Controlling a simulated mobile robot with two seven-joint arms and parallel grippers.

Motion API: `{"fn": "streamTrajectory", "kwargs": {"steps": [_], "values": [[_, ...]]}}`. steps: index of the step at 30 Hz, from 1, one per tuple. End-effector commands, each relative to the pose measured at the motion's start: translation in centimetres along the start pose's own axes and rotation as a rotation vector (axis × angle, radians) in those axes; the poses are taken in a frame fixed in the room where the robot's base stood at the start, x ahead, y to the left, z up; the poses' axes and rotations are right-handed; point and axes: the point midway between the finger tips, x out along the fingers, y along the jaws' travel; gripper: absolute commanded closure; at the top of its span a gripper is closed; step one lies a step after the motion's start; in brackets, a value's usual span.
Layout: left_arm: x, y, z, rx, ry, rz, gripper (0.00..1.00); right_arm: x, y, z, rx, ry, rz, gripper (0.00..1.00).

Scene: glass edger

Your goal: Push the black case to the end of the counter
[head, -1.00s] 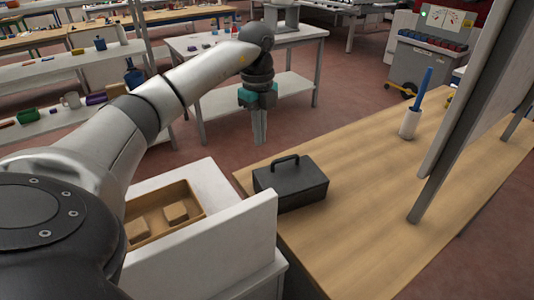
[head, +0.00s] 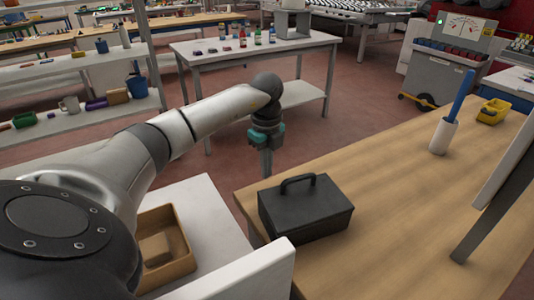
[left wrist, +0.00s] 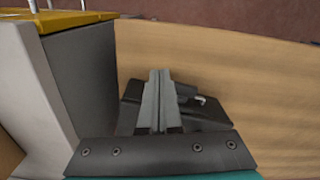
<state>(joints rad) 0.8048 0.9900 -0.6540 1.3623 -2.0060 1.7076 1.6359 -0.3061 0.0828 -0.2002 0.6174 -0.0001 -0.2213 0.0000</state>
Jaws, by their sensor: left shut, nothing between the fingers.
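The black case (head: 305,212) with a handle on top sits upright on the wooden counter (head: 400,190), near the counter's left end. My left gripper (head: 266,172) points down at the case's far left corner, its fingers shut and empty. In the left wrist view the closed fingers (left wrist: 160,92) overlap the case (left wrist: 206,112), with bare wood around it. I cannot tell whether the fingers touch the case. My right gripper is not in view.
A white cup with a blue-handled tool (head: 443,135) and a yellow bin (head: 492,112) stand farther along the counter. A grey upright with a pale panel (head: 495,212) rises at the right. A brown tray (head: 185,262) lies at the near left. The counter's middle is clear.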

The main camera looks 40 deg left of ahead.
Motion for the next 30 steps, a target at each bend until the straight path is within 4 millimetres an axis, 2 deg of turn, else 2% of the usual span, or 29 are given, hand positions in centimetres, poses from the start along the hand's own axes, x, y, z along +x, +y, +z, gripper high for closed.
{"fn": "streamTrajectory", "kwargs": {"steps": [2, 6, 10, 24, 30], "values": [[1.9, 0.1, 0.0, 0.0, 0.001, 0.004, 1.0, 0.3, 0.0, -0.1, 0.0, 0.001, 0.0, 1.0], [1.4, 0.0, -2.2, 0.006, 0.001, -0.002, 1.0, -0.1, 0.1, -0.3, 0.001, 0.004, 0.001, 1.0], [1.4, 0.0, -3.4, 0.003, 0.0, -0.001, 1.0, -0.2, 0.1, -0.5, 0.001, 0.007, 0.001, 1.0], [1.4, 0.0, -4.0, 0.001, 0.0, 0.0, 1.0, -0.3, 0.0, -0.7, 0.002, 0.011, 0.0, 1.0], [1.1, 0.0, -5.1, 0.003, 0.001, 0.0, 1.0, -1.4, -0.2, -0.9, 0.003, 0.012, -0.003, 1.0]]}}
